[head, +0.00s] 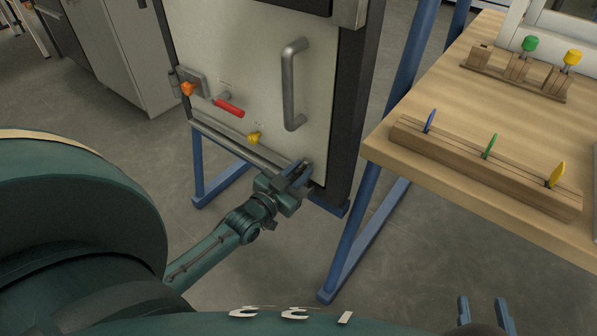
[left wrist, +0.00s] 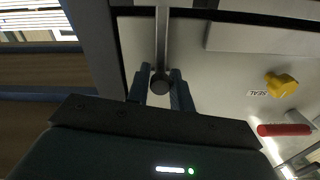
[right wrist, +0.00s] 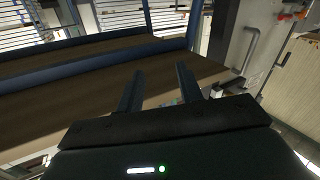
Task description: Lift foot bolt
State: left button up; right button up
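The foot bolt (left wrist: 160,84) shows in the left wrist view as a grey rod with a dark round knob at its end, near the edge of the pale door panel. My left gripper (left wrist: 160,90) has one finger close on each side of the knob and appears shut on it. In the head view my left gripper (head: 294,176) is at the lower right corner of the door (head: 255,75) and hides the bolt. My right gripper (head: 485,312) is at the bottom right of the head view; in the right wrist view (right wrist: 157,85) its fingers are apart and empty.
The door carries a grey handle (head: 290,85), a red lever (head: 230,108), an orange knob (head: 188,89) and a yellow seal (head: 254,138). Blue frame legs (head: 345,240) stand right of it. A wooden table (head: 415,105) with slotted blocks (head: 480,165) is at the right.

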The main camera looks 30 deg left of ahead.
pick_arm(q)
grip_shut()
jog(key=shift+r, duration=0.1)
pick_arm(e)
jog(key=shift+r, duration=0.1)
pick_arm(q)
jog(key=shift+r+p, duration=0.35)
jog(key=shift+p, duration=0.2)
jog(key=shift+r+p, duration=1.2)
jog(key=shift+p, duration=0.05)
jog(key=shift+w, duration=0.1)
pick_arm(e)
jog(key=g, duration=0.1)
jog(key=m+g+h, duration=0.1)
jog(key=shift+s+d+f+g, duration=0.2)
jog(key=shift+s+d+g, duration=0.1)
jog(key=shift+d, duration=0.1)
